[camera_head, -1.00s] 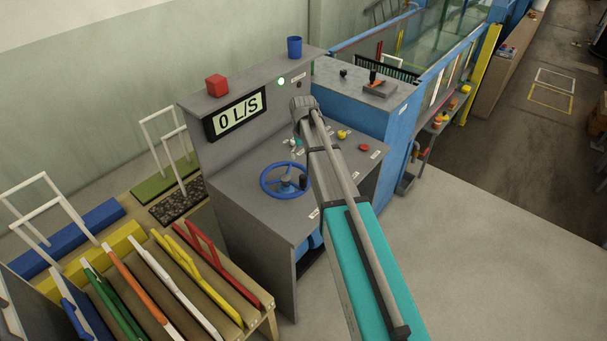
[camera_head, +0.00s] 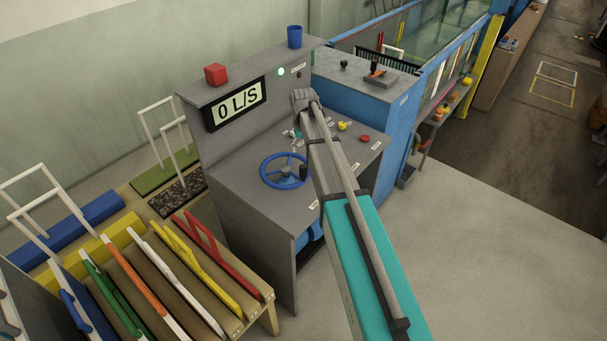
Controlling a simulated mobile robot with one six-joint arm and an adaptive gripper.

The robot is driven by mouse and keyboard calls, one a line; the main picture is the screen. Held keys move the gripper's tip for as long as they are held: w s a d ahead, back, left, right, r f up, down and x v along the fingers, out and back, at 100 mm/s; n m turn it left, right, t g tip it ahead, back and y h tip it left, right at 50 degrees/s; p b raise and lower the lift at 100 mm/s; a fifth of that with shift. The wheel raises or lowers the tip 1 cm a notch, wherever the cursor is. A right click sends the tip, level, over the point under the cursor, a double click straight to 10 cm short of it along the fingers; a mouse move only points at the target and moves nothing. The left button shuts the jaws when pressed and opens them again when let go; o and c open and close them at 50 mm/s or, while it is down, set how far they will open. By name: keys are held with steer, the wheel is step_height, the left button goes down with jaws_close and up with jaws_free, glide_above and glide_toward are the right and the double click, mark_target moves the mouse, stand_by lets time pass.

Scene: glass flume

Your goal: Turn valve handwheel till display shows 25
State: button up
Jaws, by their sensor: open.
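The blue valve handwheel (camera_head: 265,176) lies on the sloping top of a grey control console (camera_head: 240,205). Its dark knob is at the rim's right side, close beside my arm in the picture. The display (camera_head: 236,105) on the console's upright back panel reads 0 L/S. My arm reaches up from the lower right and crosses in front of the console, right of the handwheel.
Yellow (camera_head: 342,126) and red (camera_head: 365,139) knobs sit right of my arm. A red block (camera_head: 215,74) and blue cup (camera_head: 295,37) stand on the console's top ledge. A wooden rack (camera_head: 262,312) of coloured panels stands in front at left. Open floor lies at right.

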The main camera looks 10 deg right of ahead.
mark_target(303, 166)
steer(key=shift+f+b, duration=5.55)
steer(key=shift+f, duration=0.35)
jaws_close()
